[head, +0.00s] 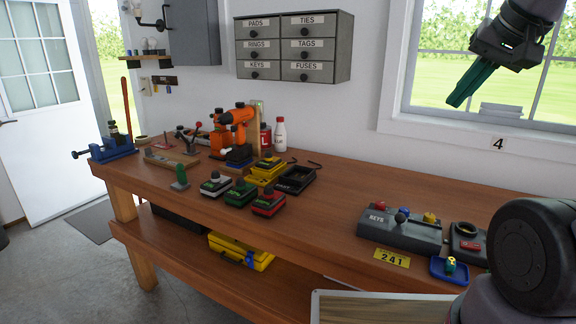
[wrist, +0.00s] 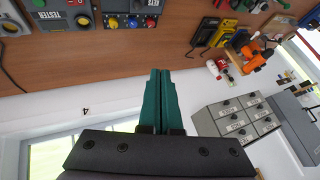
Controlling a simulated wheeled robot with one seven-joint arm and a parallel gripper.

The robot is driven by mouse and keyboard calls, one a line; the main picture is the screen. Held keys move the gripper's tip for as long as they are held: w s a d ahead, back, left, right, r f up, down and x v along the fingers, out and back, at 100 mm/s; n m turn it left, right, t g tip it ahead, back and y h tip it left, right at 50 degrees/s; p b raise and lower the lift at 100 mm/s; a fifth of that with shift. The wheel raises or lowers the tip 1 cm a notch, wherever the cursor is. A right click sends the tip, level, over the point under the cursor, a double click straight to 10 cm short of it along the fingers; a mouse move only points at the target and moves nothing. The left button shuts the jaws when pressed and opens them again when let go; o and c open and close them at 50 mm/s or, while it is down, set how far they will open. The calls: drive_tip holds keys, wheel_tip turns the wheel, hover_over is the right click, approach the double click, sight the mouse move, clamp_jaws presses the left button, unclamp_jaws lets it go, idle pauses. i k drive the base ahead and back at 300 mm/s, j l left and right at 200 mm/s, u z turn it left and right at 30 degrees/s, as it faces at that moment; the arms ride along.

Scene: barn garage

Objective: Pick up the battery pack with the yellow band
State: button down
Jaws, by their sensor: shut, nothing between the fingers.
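A black and yellow block (head: 267,169), which looks like the battery pack with the yellow band, sits on the workbench beside a black tray. Its details are too small to be certain. Packs with a white band (head: 215,184), a green band (head: 240,194) and a red band (head: 268,201) stand in front of it. My gripper (head: 456,102) is high at the upper right before the window, far from the packs, with its teal fingers shut and empty. In the wrist view the fingers (wrist: 160,72) are together, and yellow and black items (wrist: 206,31) show beyond them.
The workbench (head: 325,208) has clear room between the packs and the grey key box (head: 400,230). An orange drill (head: 236,125), a white bottle (head: 280,134) and the black tray (head: 295,180) stand near the packs. A drawer cabinet (head: 293,47) hangs on the wall above.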

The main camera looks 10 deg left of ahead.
sight(269, 163)
drive_tip(key=u, duration=0.7)
drive_tip(key=i+j, duration=0.2)
drive_tip(key=i+j+z, duration=0.15)
drive_tip(key=j, duration=0.25)
drive_tip(key=i+j, duration=0.2)
drive_tip(key=j, duration=0.15)
drive_tip(key=i+j+z, duration=0.15)
drive_tip(key=j, duration=0.2)
drive_tip(key=i+j, duration=0.15)
drive_tip(key=j, duration=0.2)
drive_tip(key=l+z, duration=0.05)
